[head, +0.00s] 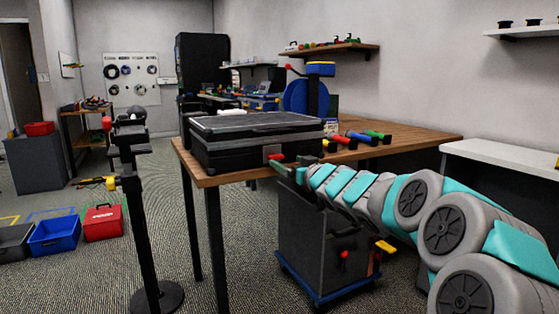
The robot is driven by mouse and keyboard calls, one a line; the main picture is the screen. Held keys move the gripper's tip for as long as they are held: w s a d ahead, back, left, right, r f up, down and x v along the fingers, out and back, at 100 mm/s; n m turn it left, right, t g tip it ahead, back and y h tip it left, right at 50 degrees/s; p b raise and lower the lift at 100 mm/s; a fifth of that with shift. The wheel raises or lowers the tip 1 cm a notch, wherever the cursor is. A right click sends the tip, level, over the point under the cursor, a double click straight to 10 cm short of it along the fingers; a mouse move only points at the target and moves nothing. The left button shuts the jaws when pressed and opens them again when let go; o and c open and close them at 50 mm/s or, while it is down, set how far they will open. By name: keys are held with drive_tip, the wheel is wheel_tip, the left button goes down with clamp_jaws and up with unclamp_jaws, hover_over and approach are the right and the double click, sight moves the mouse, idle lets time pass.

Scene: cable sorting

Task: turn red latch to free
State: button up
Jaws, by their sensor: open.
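A black case (225,152) with a grey lid top lies closed on the wooden table (410,135). A small red latch (277,157) sits at the front of the case, by a grey plate near its right corner. A yellow piece (329,145) is at the case's right end. My arm reaches in from the lower right, and my gripper (283,168) is at the table's front edge, just below and right of the red latch. My gripper is open. It is small here, and I cannot tell whether it touches the latch.
Red (342,139), blue (361,137) and green (379,135) handled items lie right of the case. A blue reel (296,97) stands behind it. A dark wheeled cabinet (315,235) stands below my arm. A black post (146,240) stands left of the table.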

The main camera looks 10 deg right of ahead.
sight(277, 157)
drive_tip(key=shift+x, duration=3.15)
drive_tip(key=c, duration=1.4)
